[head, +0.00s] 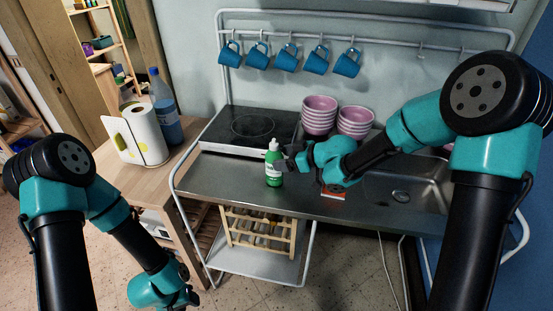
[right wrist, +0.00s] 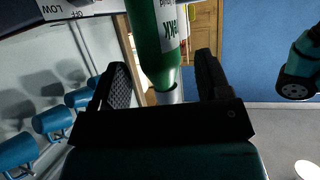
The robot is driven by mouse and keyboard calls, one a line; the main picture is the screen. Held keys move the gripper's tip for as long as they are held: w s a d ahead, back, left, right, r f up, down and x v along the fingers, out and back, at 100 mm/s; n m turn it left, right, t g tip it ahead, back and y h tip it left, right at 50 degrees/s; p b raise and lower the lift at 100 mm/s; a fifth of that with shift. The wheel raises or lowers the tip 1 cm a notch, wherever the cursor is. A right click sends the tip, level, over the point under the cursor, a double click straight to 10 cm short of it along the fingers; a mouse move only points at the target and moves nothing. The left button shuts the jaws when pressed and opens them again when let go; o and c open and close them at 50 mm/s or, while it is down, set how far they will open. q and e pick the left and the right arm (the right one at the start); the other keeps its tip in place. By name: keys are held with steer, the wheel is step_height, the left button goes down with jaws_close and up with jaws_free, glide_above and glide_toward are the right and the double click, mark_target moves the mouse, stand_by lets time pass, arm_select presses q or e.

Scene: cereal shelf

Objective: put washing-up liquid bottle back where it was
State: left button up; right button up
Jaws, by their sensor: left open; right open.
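The washing-up liquid bottle (head: 274,165) is green with a white label and a pale cap. It stands upright on the steel counter (head: 232,171), in front of the hob. My right gripper (head: 287,164) reaches it from the right, at the height of its upper part. In the right wrist view the bottle (right wrist: 155,40) appears inverted, between the two open fingers, with a gap visible on each side. My left gripper (head: 184,297) is low at the bottom left, beside the wooden table and away from the bottle. It is open, though its fingers show poorly.
A black hob (head: 252,126) lies behind the bottle. Pink bowls (head: 319,115) are stacked at the back, and blue mugs (head: 287,58) hang above. A red-orange item (head: 333,194) lies under my right arm, left of the sink (head: 403,196). Paper towel (head: 146,134) stands left.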

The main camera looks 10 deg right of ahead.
steer(key=v, duration=0.8)
steer(key=shift+d, duration=0.15)
steer(key=shift+r, duration=0.1)
